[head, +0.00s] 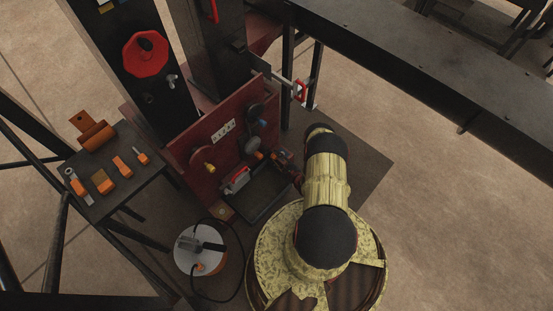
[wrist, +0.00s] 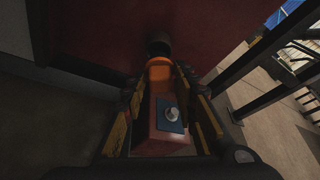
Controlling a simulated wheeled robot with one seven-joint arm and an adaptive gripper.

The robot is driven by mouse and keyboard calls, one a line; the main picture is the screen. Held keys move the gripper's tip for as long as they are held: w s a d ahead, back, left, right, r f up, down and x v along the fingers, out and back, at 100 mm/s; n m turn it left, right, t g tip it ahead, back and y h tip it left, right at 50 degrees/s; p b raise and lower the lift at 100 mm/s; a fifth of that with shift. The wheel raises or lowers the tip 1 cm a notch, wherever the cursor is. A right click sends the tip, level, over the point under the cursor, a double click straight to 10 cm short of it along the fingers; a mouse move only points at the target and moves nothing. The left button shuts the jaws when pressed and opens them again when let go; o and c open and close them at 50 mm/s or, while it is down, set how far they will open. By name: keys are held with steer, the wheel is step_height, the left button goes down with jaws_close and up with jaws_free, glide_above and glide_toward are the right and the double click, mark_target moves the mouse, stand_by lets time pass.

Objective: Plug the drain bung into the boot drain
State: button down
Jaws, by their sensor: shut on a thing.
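My gripper (wrist: 161,84) is shut on an orange piece, which I take to be the drain bung (wrist: 160,69), between its fingertips in the wrist view. A dark round stub (wrist: 158,46) stands just beyond the orange end, against the dark red panel; it looks like the boot drain. The two line up closely, but I cannot tell whether they touch. In the head view my gripper (head: 284,162) is low at the right side of the red panel (head: 203,150), small and partly hidden by my arm.
A black tray (head: 283,183) lies below the panel. A side table (head: 130,192) at the left holds several orange-handled items. A round white-topped canister (head: 212,241) with a black hose stands in front. Black frame beams (head: 405,62) cross the upper right; open floor lies beyond.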

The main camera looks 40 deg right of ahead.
mark_target(273, 155)
steer(key=shift+w, duration=0.2)
stand_by(0.3)
steer(key=shift+w+a, duration=0.1)
steer(key=shift+w, duration=1.2)
steer(key=shift+w, duration=0.15)
stand_by(0.5)
steer(key=shift+w, duration=0.15)
steer(key=c, duration=1.3)
jaws_free()
steer(key=shift+c, duration=0.2)
